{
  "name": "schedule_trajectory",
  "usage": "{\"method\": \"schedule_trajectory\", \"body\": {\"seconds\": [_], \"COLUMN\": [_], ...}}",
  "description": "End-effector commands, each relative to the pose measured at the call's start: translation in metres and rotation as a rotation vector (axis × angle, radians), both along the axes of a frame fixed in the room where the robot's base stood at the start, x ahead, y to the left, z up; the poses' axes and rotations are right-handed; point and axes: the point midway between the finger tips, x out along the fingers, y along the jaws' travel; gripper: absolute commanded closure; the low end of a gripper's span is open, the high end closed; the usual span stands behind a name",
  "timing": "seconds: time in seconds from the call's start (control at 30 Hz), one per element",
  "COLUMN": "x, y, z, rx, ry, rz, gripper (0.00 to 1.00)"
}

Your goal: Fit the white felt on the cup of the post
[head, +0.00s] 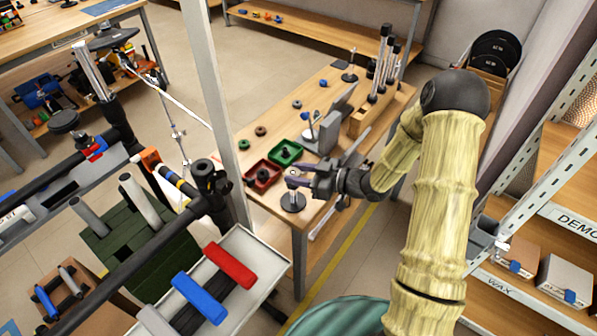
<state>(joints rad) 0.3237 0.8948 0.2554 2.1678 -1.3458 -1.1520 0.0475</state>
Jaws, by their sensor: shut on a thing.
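My gripper (303,182) reaches in from the right over the near end of the wooden bench. It is shut on a small pale thing (294,171), seemingly the white felt, which is tiny and partly covered by the fingers. A short post with a round black base (292,203) stands on the bench right below the fingertips. Its top is close to the gripper, and the cup is too small and too covered to make out. I cannot tell whether the felt touches the cup.
A red tray (262,175) and a green tray (286,152) lie behind the post. Small rings lie farther back on the bench (262,115). A grey stand, a wooden rack (372,112) and a second post (349,75) are beyond. A white upright pole (215,90) stands left.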

Motion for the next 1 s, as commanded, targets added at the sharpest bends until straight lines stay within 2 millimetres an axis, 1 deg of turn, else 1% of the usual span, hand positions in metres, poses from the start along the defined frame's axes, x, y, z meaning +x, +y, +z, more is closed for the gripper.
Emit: {"method": "schedule_trajectory", "body": {"seconds": [0.1,0.4,0.8,0.83,0.93,1.0], "x": [0.000,0.000,0.000,0.000,0.000,0.000], "y": [0.000,0.000,0.000,0.000,0.000,0.000], "z": [-0.008,-0.020,-0.022,-0.022,-0.022,-0.022], "rx": [0.000,0.000,0.000,0.000,0.000,0.000], "ry": [0.001,0.001,0.000,0.000,0.000,0.000], "rz": [0.000,0.000,0.000,0.000,0.000,0.000], "gripper": [0.85,0.85,0.85,0.61,0.41,0.39]}}
